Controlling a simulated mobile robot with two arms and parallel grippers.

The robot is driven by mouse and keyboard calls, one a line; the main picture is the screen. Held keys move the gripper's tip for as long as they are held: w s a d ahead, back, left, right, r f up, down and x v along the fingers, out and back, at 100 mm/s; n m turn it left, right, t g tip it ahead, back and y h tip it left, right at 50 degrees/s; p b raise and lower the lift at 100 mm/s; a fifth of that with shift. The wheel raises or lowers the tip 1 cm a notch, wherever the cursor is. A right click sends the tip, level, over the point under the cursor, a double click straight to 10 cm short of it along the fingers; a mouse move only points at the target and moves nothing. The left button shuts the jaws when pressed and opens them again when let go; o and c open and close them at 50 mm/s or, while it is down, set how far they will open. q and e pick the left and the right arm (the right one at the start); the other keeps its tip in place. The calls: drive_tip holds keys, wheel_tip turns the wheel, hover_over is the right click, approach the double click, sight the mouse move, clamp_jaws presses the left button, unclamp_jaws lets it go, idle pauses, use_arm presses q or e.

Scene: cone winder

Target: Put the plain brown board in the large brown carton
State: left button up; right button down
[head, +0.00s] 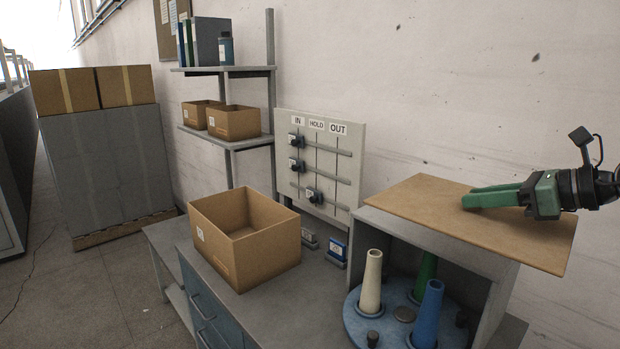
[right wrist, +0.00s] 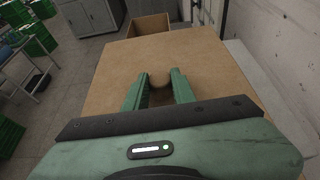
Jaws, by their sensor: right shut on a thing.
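The plain brown board (head: 425,206) is a flat sheet over the grey open-fronted housing at the right of the head view. It reaches past the housing's right edge; I cannot tell whether it touches the top. It fills the middle of the right wrist view (right wrist: 122,70). My right gripper (head: 478,197) is over the board, shut on a small rounded part of it between the green fingers (right wrist: 158,84). The large brown carton (head: 265,254) stands open and upright on the bench, left of the board. It also shows beyond the board in the right wrist view (right wrist: 163,22). My left gripper is not in view.
A blue turntable (head: 352,318) with cream, blue and green cones stands below the board. A white panel with IN, HOLD, OUT sliders (head: 345,152) is behind the carton. Smaller cartons (head: 238,124) sit on the shelf. The wall is close behind the bench.

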drive_tip(key=s+a+f, duration=0.4)
drive_tip(key=s+f, duration=0.3)
drive_tip(key=f, duration=0.1)
drive_tip(key=s+a+f+n+g+y, duration=0.1)
drive_tip(key=s+a+f, duration=0.3)
drive_tip(key=s+f, duration=0.3)
drive_tip(key=s+a+f+n, duration=0.1)
drive_tip(key=s+a+f, duration=0.3)
drive_tip(key=s+f, duration=0.3)
wheel_tip(320, 180, down, 3)
drive_tip(key=shift+a+r+y, duration=0.2)
drive_tip(key=shift+y, duration=0.2)
drive_tip(key=shift+s+f+g, duration=0.1)
drive_tip(key=shift+f+g, duration=0.2)
drive_tip(key=shift+g, duration=0.2)
drive_tip(key=shift+r, duration=0.1)
drive_tip(key=shift+d, duration=0.1)
